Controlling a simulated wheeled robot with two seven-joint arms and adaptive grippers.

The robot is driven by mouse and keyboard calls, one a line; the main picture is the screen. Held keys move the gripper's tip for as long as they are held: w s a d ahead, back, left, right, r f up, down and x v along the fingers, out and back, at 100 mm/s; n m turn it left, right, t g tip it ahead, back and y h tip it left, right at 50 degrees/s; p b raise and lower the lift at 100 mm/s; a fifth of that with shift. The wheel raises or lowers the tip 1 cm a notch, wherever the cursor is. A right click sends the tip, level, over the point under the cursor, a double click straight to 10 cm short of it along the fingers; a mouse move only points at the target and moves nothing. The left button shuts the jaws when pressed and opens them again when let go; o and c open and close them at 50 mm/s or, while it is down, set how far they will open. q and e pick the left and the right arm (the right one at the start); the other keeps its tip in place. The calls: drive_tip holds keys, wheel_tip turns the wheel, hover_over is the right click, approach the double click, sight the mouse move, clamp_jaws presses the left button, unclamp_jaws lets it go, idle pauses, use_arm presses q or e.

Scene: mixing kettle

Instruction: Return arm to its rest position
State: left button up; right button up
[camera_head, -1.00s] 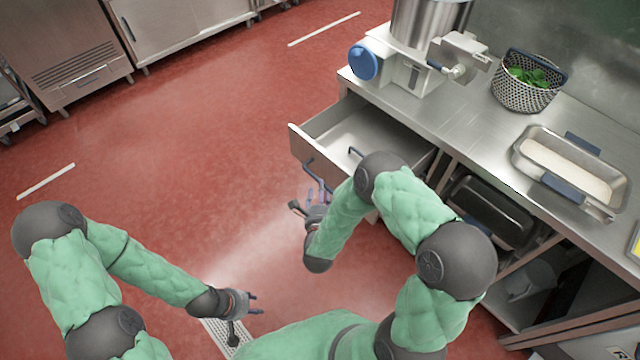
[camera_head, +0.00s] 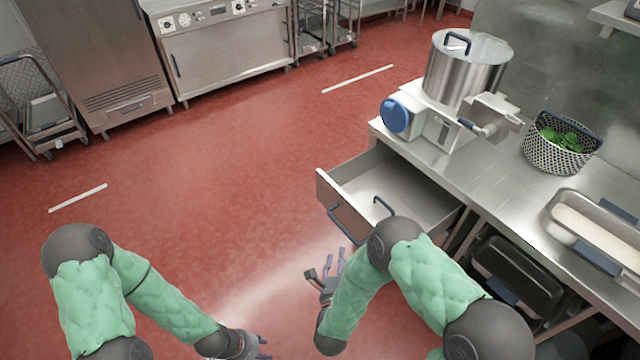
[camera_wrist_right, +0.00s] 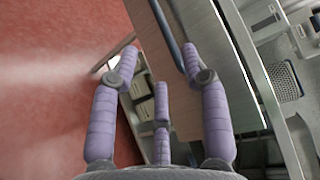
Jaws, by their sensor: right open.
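My right gripper (camera_head: 328,275) is in front of the open drawer (camera_head: 340,192), over the red floor. Its fingers (camera_wrist_right: 160,85) are spread and empty in the right wrist view, with the drawer front (camera_wrist_right: 200,75) and its blue handle (camera_wrist_right: 168,32) beyond them. I cannot tell the exact gap between the fingers and the handle; they look apart. My left gripper (camera_head: 258,345) is low at the bottom of the head view, over the floor, partly cut off by the frame edge. No object shows in it, but its finger spacing is unclear.
A steel counter (camera_head: 480,180) on the right holds a mixing kettle (camera_head: 465,75), a basket with green leaves (camera_head: 562,142) and a tray of white contents (camera_head: 600,232). The open drawer sticks out towards my right arm. A dark pan (camera_head: 515,275) sits below. The left floor is clear.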

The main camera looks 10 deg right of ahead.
drive_tip(key=s+a+f+n+g+y, duration=0.1)
drive_tip(key=a+f+n+g+y, duration=0.15)
drive_tip(key=f+n, duration=0.25)
drive_tip(key=a+f+n+g+y, duration=0.2)
drive_tip(key=f+n+g+y, duration=0.2)
drive_tip(key=f+n, duration=0.2)
drive_tip(key=s+a+f+n+g+y, duration=0.1)
drive_tip(key=s+n+g+y, duration=0.1)
drive_tip(key=s+n+g, duration=0.2)
drive_tip(key=s+a+f+n+g+y, duration=0.1)
drive_tip(key=s+n+g, duration=0.3)
drive_tip(key=s, duration=0.6)
drive_tip(key=a+f+n, duration=0.1)
drive_tip(key=n, duration=0.1)
drive_tip(key=shift+s+n+y, duration=0.15)
drive_tip(key=shift+n+y, duration=0.15)
drive_tip(key=shift+y, duration=0.05)
